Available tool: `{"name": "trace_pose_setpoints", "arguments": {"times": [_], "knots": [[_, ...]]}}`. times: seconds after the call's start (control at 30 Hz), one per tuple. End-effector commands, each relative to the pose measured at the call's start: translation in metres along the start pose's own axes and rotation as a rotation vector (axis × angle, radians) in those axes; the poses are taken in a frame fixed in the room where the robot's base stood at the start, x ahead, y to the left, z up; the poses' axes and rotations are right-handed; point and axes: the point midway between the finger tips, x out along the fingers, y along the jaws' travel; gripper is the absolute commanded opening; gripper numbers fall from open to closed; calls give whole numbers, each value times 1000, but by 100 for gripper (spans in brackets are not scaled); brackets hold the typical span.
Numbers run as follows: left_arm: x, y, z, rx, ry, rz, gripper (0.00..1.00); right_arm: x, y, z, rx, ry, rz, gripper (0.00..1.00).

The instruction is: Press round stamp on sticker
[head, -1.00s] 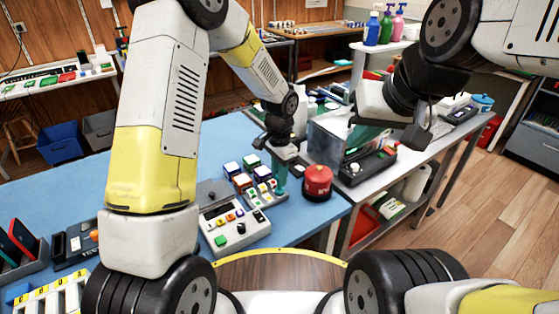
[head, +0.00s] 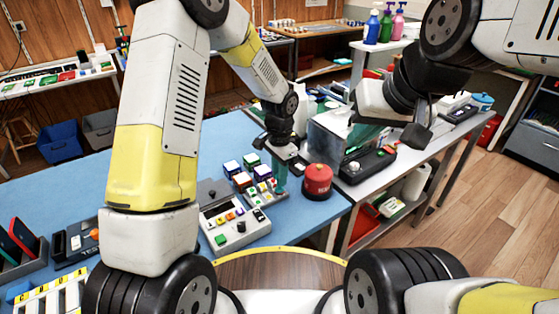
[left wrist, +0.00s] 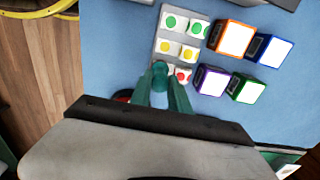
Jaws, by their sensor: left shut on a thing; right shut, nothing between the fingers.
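My left gripper (head: 281,184) points down over a grey board (left wrist: 160,45) with rows of white pieces marked with green, yellow and red dots. In the left wrist view the left gripper's teal fingers (left wrist: 162,80) are shut on a small teal round piece (left wrist: 160,68), likely the round stamp. It sits beside a red-dotted piece (left wrist: 183,75); the fingers hide its lower part, so I cannot tell whether it touches anything. I cannot make out which surface is the sticker. My right gripper (head: 364,136) is shut and empty, partly hidden, near the right-hand bench.
Several coloured cubes with white tops (left wrist: 235,38) stand beside the board. A clear-sided box (head: 328,142) stands at right.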

Motion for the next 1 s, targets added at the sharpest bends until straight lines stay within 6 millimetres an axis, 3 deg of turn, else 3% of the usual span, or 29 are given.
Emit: {"name": "trace_pose_setpoints", "arguments": {"times": [0.27,1.0], "knots": [[0,1,1,0,-3,3,0,0,0,0,0,0,0,0],[-60,0,0,-1,1,0,0,0,0,0,0,0,0,0]]}}
